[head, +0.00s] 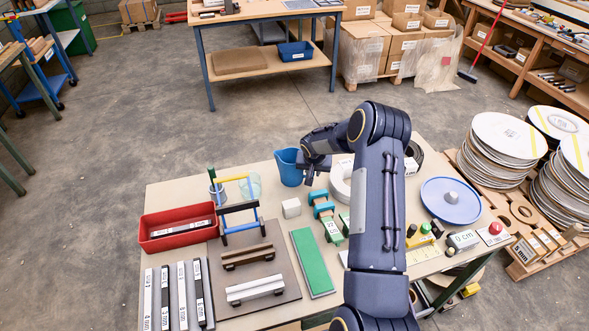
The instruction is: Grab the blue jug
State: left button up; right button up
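The blue jug (288,170) stands upright near the far edge of the work table (160,192). My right arm reaches up over the table and bends left. My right gripper (309,177) is at the jug's right side, close to its rim. The fingers are small and dark, partly hidden by the wrist. I cannot tell whether they touch the jug or how far apart they are. My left gripper is not in view.
A clear greenish vessel (250,186) is left of the jug, and a white cube (291,208) in front. A white ring-shaped roll (342,182) is to the right. A red tray (172,240) is at left, a blue round plate (450,212) at right.

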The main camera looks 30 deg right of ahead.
jog(key=shift+c, duration=0.3)
grip_shut()
jog(key=shift+r, duration=0.15)
